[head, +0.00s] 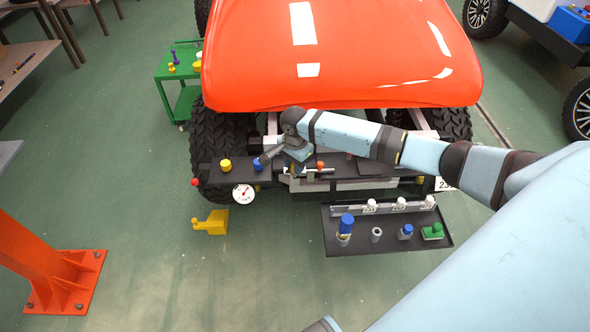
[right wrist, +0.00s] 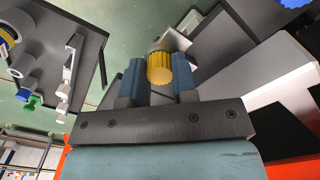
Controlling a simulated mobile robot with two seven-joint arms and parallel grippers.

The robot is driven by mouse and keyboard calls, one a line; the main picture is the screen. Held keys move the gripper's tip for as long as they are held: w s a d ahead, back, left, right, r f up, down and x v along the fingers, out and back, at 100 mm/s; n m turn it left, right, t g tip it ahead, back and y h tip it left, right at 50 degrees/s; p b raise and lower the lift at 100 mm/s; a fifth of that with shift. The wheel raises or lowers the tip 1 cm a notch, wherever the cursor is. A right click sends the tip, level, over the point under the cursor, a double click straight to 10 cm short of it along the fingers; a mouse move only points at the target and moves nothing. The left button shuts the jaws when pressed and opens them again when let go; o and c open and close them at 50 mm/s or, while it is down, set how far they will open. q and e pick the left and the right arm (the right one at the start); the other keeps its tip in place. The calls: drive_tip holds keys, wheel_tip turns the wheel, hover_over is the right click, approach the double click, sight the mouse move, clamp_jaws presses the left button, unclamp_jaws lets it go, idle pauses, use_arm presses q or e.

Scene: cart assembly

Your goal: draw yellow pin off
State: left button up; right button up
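A yellow pin (right wrist: 159,68) with a ribbed round head shows in the right wrist view between the two blue fingers of my right gripper (right wrist: 160,78). The fingers flank it closely, with no clear gap on either side. In the head view my right gripper (head: 297,162) points down at the dark front bar (head: 212,175) of the orange cart, and its wrist hides most of what it holds. A separate yellow knob (head: 225,165) stands on the bar to the left.
A blue knob (head: 258,165) stands just left of my right gripper, and an orange-red ball (head: 320,165) is to its right. A white dial (head: 243,194) hangs at the bar's front. A dark tray (head: 388,244) with several parts is at the lower right.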

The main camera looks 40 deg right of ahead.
clamp_jaws()
use_arm(q)
drive_tip(key=shift+d+r, duration=0.1)
drive_tip(key=shift+r, duration=0.2)
use_arm(e)
drive_tip(key=shift+r, duration=0.1)
use_arm(q)
drive_tip(key=shift+r+p, duration=0.3)
drive_tip(key=shift+p, duration=0.2)
use_arm(e)
drive_tip(key=shift+r, duration=0.2)
use_arm(q)
drive_tip(key=shift+f, duration=0.1)
use_arm(e)
wheel_tip(320, 180, up, 6)
drive_tip(key=p, duration=0.7)
drive_tip(key=shift+f, duration=0.2)
drive_tip(key=r+p, duration=0.2)
drive_tip(key=p, duration=0.1)
use_arm(q)
drive_tip(key=shift+g+y, duration=0.3)
drive_tip(key=shift+g, duration=0.1)
drive_tip(key=r, duration=0.2)
drive_tip(key=a+r, duration=0.1)
drive_tip(key=shift+s+r, duration=0.4)
